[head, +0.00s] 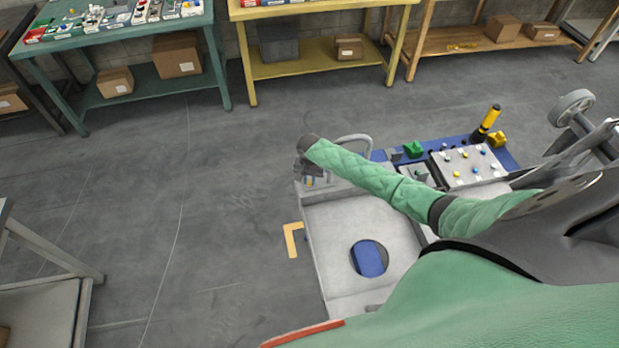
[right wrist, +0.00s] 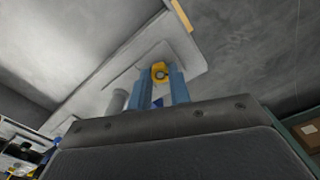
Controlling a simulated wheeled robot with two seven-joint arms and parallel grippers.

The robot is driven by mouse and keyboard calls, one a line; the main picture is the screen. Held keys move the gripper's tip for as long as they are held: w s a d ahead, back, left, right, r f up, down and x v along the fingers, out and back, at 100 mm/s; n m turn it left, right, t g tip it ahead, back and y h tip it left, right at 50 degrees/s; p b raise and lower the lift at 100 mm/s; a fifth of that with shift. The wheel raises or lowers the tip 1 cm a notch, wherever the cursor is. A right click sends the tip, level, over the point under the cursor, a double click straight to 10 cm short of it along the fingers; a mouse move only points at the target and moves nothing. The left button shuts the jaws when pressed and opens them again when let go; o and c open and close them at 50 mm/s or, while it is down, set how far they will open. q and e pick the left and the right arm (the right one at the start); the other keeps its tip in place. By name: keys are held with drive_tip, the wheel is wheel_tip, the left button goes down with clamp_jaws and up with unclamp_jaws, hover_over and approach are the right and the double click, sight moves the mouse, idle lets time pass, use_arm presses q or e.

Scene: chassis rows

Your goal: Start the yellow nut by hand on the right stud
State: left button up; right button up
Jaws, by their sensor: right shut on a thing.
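My right gripper (head: 311,181) is at the far left corner of a light grey chassis (head: 345,220) in the head view, at the end of my green-sleeved arm. In the right wrist view its blue fingers (right wrist: 161,88) are shut on the yellow nut (right wrist: 160,72), whose hole shows at their tips. A short grey cylinder (right wrist: 117,101) stands just left of the fingers there; I cannot tell whether it is a stud. No stud is clearly seen inside or under the nut, and I cannot tell if they touch. My left gripper is not in view.
A blue mat (head: 462,143) behind the chassis carries a grey tray (head: 463,178) with several coloured pieces, a green block (head: 413,149) and a yellow-black tool (head: 487,123). A blue oval part (head: 368,259) shows in the chassis opening.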

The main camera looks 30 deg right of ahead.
drive_tip(key=shift+m, duration=0.8)
drive_tip(key=o, duration=0.9)
drive_tip(key=shift+o, duration=0.2)
drive_tip(key=shift+r+b, duration=0.4)
drive_tip(key=shift+r, duration=0.15)
wheel_tip(320, 180, up, 6)
drive_tip(key=shift+f+b, duration=0.1)
drive_tip(key=shift+b, duration=1.1)
drive_tip(key=shift+r, duration=0.45)
